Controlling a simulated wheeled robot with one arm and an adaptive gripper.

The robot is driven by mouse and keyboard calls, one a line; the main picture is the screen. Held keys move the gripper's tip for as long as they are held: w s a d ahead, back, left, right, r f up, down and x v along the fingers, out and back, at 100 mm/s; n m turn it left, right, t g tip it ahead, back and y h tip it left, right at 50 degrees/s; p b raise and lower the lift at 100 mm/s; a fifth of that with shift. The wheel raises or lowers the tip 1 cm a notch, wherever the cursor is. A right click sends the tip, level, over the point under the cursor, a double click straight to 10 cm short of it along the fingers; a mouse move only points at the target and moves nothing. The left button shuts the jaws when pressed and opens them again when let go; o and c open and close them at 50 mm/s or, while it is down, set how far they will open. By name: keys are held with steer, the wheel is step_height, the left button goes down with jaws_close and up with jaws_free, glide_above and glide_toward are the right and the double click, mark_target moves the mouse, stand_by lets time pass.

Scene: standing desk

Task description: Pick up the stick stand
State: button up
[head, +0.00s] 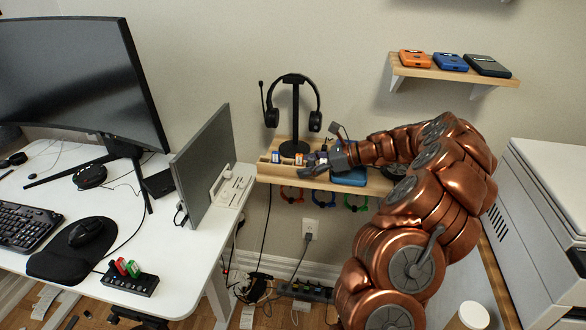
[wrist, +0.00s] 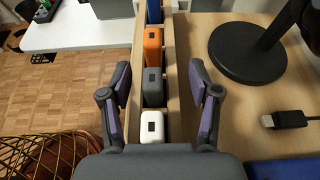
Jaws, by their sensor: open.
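A black stand (head: 130,282) holding a red and a green stick is near the front edge of the white desk, left in the head view. What looks like part of it (wrist: 42,14) shows at the wrist view's top left. My gripper (head: 316,168) is far to its right, over the wooden shelf, open and empty. In the wrist view my gripper (wrist: 160,88) has its fingers on either side of a narrow wooden slot row (wrist: 138,50). The row holds a white block (wrist: 153,126), a grey block (wrist: 153,88), an orange block (wrist: 153,48) and a blue one. I cannot tell whether the fingers touch the row.
The headphone stand (head: 294,148) rises from the wooden shelf beside my gripper; its round base (wrist: 248,52) is close by on the right. A cable plug (wrist: 284,120) lies on the shelf. An upright panel (head: 205,165) and a monitor (head: 80,85) stand on the desk.

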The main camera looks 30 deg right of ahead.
steer(key=shift+w, duration=0.1)
steer(key=shift+c, duration=0.2)
jaws_close()
stand_by(0.5)
